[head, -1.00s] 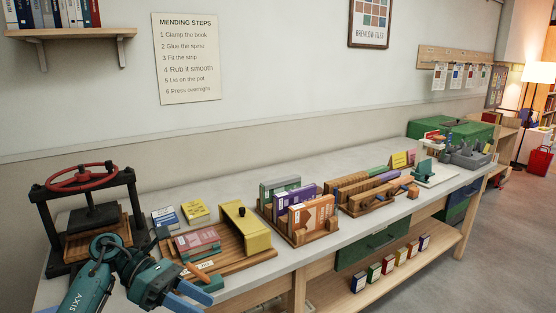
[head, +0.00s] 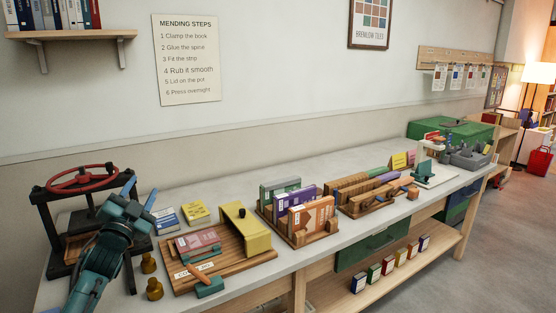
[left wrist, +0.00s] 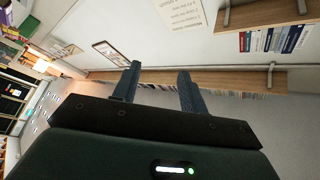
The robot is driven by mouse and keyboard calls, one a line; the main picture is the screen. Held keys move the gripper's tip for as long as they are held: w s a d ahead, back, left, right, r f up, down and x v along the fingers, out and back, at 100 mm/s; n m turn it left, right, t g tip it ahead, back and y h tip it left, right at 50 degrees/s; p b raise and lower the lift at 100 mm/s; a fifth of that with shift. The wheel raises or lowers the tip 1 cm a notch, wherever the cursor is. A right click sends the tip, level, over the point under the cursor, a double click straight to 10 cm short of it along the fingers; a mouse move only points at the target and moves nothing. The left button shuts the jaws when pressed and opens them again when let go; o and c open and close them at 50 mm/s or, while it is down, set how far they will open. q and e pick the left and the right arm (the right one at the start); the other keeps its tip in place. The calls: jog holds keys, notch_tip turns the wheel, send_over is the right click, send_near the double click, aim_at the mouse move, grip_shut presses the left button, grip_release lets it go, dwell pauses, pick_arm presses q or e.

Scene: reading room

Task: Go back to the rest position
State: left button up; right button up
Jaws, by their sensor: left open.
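My left gripper (head: 139,191) shows at the left of the head view, raised in front of the book press (head: 48,213) with the red wheel. Its fingers point up and away from the bench. In the left wrist view the two fingers (left wrist: 158,85) stand apart with nothing between them. Behind them are the wall and shelves. My right gripper is not in view.
Right of the arm, a wooden board (head: 263,256) holds a pink book (head: 198,241) and a yellow block (head: 245,229). Two brass pieces, one of them a small weight (head: 154,289), stand beside the arm. Book racks (head: 331,234) stand further right on the bench (head: 345,238).

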pick_arm(q)
notch_tip(320, 180, down, 7)
jog(key=a+n+g+y, duration=0.3)
jog(key=n+g, duration=0.2)
jog(key=n, duration=0.2)
jog(key=s+d+f+m+g+h, duration=0.1)
jog(key=s+d+f, duration=0.4)
jog(key=f, duration=0.3)
jog(key=s+d+f+g+h, duration=0.1)
jog(key=s+d+f+h, duration=0.1)
jog(key=s+d+f, duration=0.45)
jog(key=s+d+f+g+h, duration=0.1)
jog(key=s+d+f, duration=0.2)
jog(key=s, duration=0.6)
jog(key=s+d+f+g, duration=0.1)
jog(key=s+d+f, duration=0.2)
jog(key=s, duration=0.6)
jog(key=s+d+f+g+h, duration=0.1)
jog(key=s+d+f, duration=0.3)
jog(key=s, duration=0.5)
notch_tip(320, 180, down, 2)
jog(key=shift+s+f+n+g+h, duration=0.15)
jog(key=shift+n+g+h, duration=0.15)
jog(key=shift+g, duration=0.3)
